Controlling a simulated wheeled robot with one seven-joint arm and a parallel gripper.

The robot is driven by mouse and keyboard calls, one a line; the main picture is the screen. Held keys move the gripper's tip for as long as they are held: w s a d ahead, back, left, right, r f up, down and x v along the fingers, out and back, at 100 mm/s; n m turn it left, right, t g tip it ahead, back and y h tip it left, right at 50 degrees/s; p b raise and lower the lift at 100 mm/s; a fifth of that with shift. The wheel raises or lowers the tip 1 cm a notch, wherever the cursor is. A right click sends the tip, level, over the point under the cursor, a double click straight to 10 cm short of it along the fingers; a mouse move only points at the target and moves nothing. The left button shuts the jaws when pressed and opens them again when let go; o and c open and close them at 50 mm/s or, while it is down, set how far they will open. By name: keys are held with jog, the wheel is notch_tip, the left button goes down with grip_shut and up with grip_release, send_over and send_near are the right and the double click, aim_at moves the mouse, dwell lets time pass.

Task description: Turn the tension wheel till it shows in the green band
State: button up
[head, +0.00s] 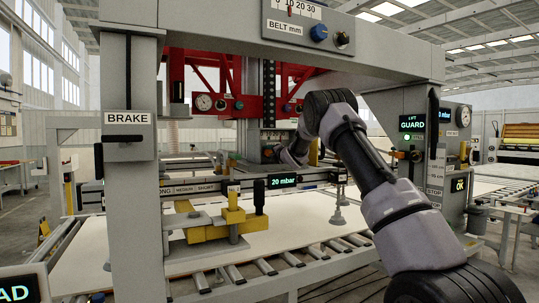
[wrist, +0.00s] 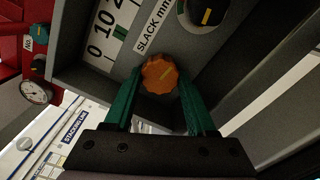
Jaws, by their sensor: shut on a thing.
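A dark green band (wrist: 121,32) shows on the scale between 10 and 20.
A dark knob (wrist: 207,13) with a yellow line sits beyond the wheel. A round gauge (wrist: 34,92) is on the red frame at left. In the head view, the gantry's left post (head: 130,210) and right post (head: 420,150) stand either side; a yellow clamp (head: 205,230) is below.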

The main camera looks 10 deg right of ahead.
jog(key=m, duration=0.7)
jog(key=shift+d, duration=0.1)
jog(key=m, duration=1.3)
jog(key=shift+m, duration=0.3)
jog(key=m, duration=0.6)
jog(key=shift+m, duration=0.3)
jog(key=o, duration=1.4)
jog(key=shift+c, duration=0.2)
jog(key=shift+r, duration=0.1)
